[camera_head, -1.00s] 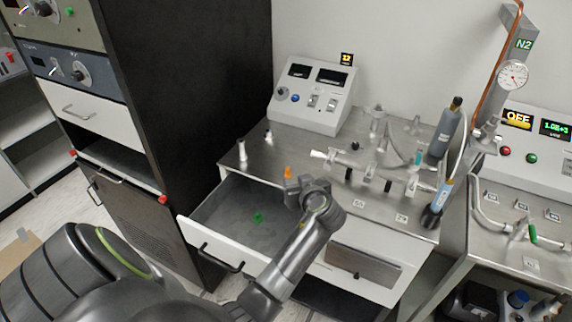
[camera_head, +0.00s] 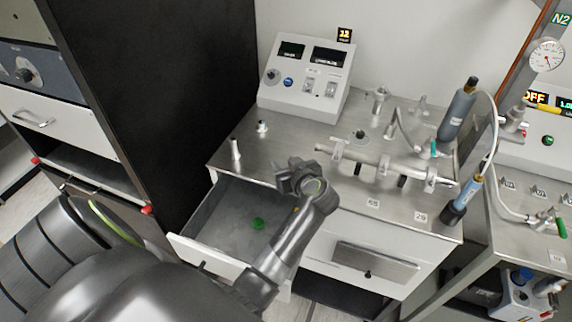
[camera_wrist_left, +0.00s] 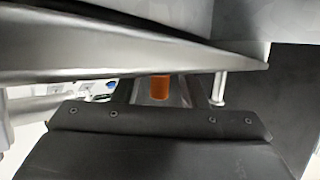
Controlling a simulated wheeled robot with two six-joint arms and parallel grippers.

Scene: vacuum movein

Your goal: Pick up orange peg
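The orange peg shows in the left wrist view (camera_wrist_left: 160,87) as a short upright cylinder, seen through the gap between dark parts of my own gripper and arm. In the head view the peg cannot be seen; my left gripper (camera_head: 299,178) covers that spot. The gripper is at the front edge of the steel bench top (camera_head: 282,141), above the open drawer. Its fingertips are too small and hidden to tell whether they are open or closed on the peg. My right gripper is in neither view.
The open drawer (camera_head: 215,228) below holds a small green piece (camera_head: 258,224). A metal peg (camera_head: 235,149) and a smaller one (camera_head: 262,128) stand at the bench's left. A pipe assembly (camera_head: 383,160) lies right of the gripper. A control box (camera_head: 306,80) stands behind; a black cabinet (camera_head: 180,80) is left.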

